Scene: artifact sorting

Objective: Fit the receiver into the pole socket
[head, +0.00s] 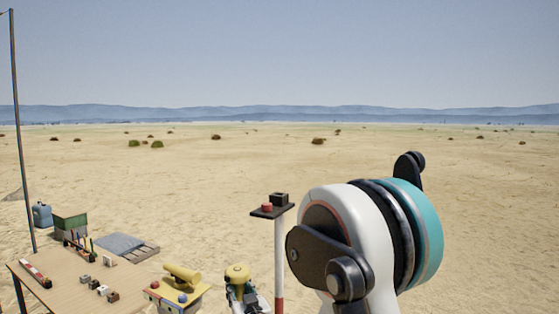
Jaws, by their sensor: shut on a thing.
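A pole (279,262), white above and red below, stands upright at the centre of the head view. A dark flat plate (262,213) sits at its top, with a small red piece (267,207) and a dark block (281,198) on it. I cannot tell which of these is the socket. A yellow domed object (237,272) shows left of the pole, above dark and white parts cut off by the bottom edge. I cannot tell whether it is the receiver.
A wooden table (60,294) at lower left holds several small blocks and a red and white bar (35,274). A yellow case (180,290) stands beside it. A tall thin mast (22,130) rises at far left. Open sand lies beyond.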

